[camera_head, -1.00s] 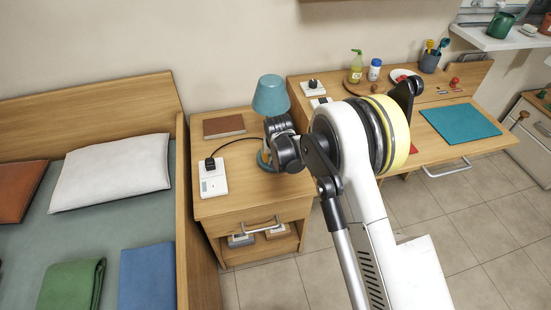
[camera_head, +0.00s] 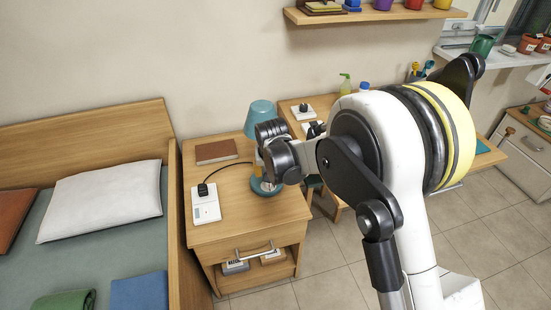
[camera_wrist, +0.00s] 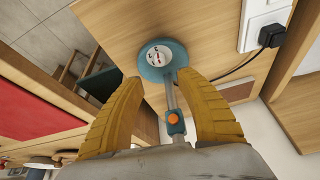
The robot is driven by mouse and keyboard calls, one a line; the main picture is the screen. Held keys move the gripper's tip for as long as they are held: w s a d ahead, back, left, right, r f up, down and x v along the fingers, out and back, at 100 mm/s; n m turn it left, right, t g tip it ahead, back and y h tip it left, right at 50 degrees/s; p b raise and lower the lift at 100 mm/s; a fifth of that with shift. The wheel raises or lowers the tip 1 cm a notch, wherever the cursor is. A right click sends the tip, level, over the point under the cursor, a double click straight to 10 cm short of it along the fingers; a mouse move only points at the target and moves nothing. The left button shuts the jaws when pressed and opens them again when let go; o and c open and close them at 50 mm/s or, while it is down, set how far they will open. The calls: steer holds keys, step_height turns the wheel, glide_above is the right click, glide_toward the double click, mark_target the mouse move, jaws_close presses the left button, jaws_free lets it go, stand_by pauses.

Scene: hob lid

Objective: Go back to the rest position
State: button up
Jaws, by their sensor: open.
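My gripper (camera_wrist: 160,115) is open in the wrist view, its two yellow fingers spread. The stem of a teal lamp (camera_wrist: 171,95) appears between them, and I cannot tell whether either finger touches it. The lamp's round base with a dial and its orange-buttoned slider show there. In the head view the lamp's shade (camera_head: 261,114) stands on the bedside cabinet (camera_head: 228,225), and my wrist hides part of its stem. My fingers are mostly hidden behind my arm in that view.
A socket box (camera_head: 206,203) with a black plug and cable, and a brown book (camera_head: 218,151), lie on the cabinet. A bed (camera_head: 95,240) is at left. A desk (camera_head: 325,190) stands at right, partly behind my arm. A wall shelf (camera_head: 380,14) is above.

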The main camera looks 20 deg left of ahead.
steer(key=s+d+r+m+t, duration=0.1)
steer(key=s+d+r, duration=0.2)
steer(key=d+r, duration=0.75)
steer(key=s+d+r+m, duration=0.1)
steer(key=s+d+r, duration=0.3)
steer(key=d+r, duration=0.65)
steer(key=s+d+m+t+h, duration=0.1)
steer(key=s+d+m, duration=0.1)
steer(key=s+d, duration=1.6)
steer(key=shift+s+f+t+h, duration=0.15)
steer(key=shift+s+t+h, duration=0.25)
steer(key=shift+s, duration=0.1)
